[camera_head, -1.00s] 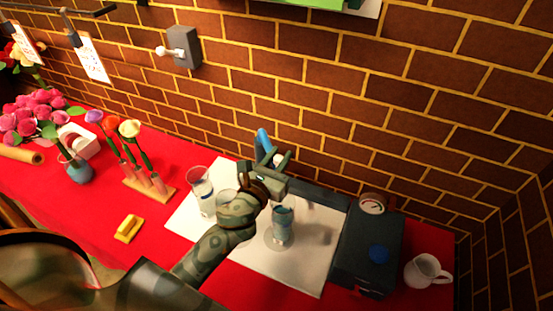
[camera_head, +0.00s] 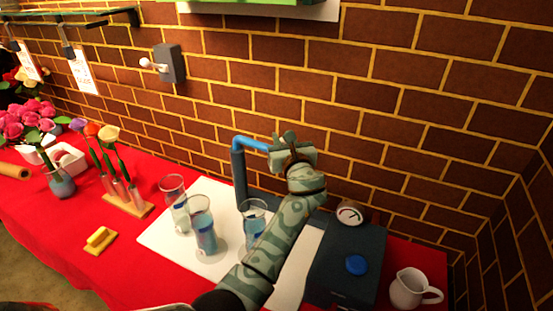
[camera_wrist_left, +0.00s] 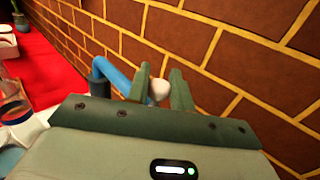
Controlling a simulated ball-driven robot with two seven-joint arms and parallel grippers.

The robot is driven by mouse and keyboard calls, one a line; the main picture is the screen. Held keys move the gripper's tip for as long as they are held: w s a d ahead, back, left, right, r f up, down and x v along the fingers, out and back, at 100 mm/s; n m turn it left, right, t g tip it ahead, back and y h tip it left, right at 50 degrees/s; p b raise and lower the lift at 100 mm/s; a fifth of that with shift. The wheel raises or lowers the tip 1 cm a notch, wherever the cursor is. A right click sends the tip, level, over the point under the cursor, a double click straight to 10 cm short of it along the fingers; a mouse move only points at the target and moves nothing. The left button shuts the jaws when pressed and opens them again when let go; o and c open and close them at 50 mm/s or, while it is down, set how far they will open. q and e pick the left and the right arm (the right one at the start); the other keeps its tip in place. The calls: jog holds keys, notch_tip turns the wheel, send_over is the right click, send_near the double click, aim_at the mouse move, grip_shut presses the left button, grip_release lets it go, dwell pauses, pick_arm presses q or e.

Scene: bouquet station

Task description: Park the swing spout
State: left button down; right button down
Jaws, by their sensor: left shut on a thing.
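The swing spout is a blue bent tube (camera_head: 250,142) on a dark upright post (camera_head: 239,178) behind the white mat. It points right, roughly along the brick wall. My left gripper (camera_head: 283,143) is at the spout's free end. In the left wrist view, the blue tube (camera_wrist_left: 114,76) leads to a white knob (camera_wrist_left: 159,90) between the fingers of the left gripper (camera_wrist_left: 160,76), which is shut on it. The gripper hides part of the spout's end in the head view. My right gripper is in neither view.
Glasses (camera_head: 202,228) stand on the white mat (camera_head: 163,236), one (camera_head: 253,212) close to my left arm. A dark box (camera_head: 345,268) with a gauge (camera_head: 350,213) and blue button (camera_head: 356,265) stands right, beside a white jug (camera_head: 410,288). The brick wall is close behind the spout.

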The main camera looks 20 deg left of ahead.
pick_arm(q)
jog(key=shift+w+d+f+n+g+y+b, duration=0.1)
jog(key=shift+w+f+n+g+y+b, duration=0.15)
jog(key=shift+w+b, duration=0.2)
jog(key=shift+w+r+y, duration=0.1)
jog(key=shift+r+y, duration=0.05)
jog(key=shift+y, duration=0.1)
jog(key=c, duration=1.3)
grip_release()
jog(key=shift+r, duration=0.1)
